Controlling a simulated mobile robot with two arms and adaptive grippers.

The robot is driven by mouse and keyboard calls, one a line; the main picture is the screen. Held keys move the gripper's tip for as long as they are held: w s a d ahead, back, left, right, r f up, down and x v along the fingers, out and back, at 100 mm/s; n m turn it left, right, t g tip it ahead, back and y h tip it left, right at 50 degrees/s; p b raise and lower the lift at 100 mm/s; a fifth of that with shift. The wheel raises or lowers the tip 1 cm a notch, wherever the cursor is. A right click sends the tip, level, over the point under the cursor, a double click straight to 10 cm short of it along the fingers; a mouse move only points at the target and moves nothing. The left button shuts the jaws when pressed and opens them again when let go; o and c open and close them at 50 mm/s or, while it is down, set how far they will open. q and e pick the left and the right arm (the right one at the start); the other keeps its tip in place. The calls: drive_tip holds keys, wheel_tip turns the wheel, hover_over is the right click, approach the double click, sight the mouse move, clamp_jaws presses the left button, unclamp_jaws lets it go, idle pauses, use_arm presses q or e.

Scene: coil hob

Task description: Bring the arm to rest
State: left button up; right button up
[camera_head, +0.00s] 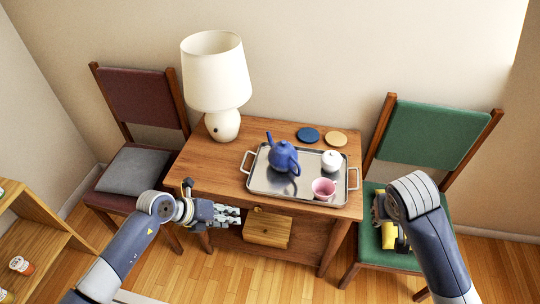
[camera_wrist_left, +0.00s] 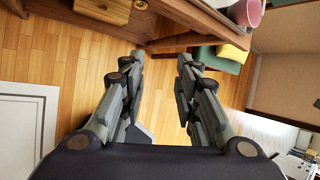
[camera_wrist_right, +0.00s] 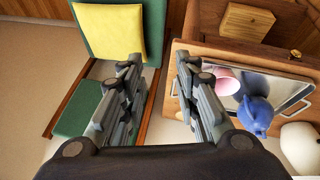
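My left gripper (camera_head: 232,214) is in front of the wooden table's left half, below the level of the tabletop, pointing right. Its fingers are spread, with only floor between them in the left wrist view (camera_wrist_left: 162,57). My right arm reaches in over the green chair at the right; its gripper is mostly hidden behind the arm in the head view. In the right wrist view my right gripper (camera_wrist_right: 158,58) has its fingers apart with nothing between them. Neither gripper holds anything.
The table (camera_head: 200,163) carries a lamp (camera_head: 216,75), two coasters and a metal tray (camera_head: 262,180) with blue teapot, white pot and pink cup. A small wooden drawer or box (camera_head: 268,229) is below. A green chair (camera_head: 428,135), yellow cushion and maroon chair (camera_head: 135,97) flank it.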

idle(0.3)
